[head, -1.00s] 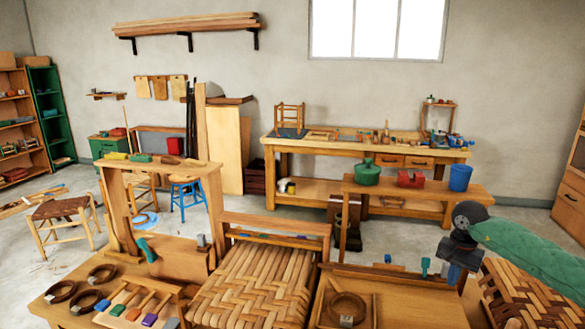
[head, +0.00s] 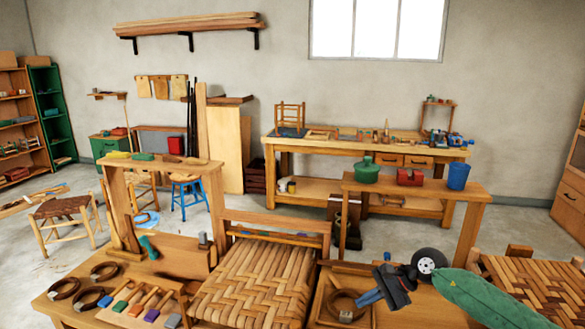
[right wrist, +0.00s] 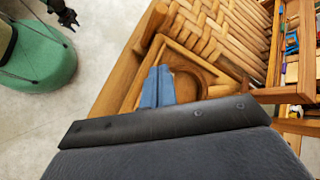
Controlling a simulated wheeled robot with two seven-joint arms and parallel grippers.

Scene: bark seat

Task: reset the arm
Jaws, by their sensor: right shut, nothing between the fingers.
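My right gripper (head: 369,298) is shut and empty, its blue fingers together above the wooden tray (head: 318,311) at the bench front. The tray holds a brown coil (head: 347,303). In the right wrist view the blue fingers (right wrist: 157,88) point over the tray's corner beside the coil. My green right forearm comes in from the lower right. My left gripper does not show in the head view.
A woven seat (head: 250,280) lies left of the gripper and another woven panel (head: 530,285) right of my arm. A raised shelf (head: 415,189) behind carries a green pot (head: 367,172), a red item (head: 409,177) and a blue cup (head: 458,176).

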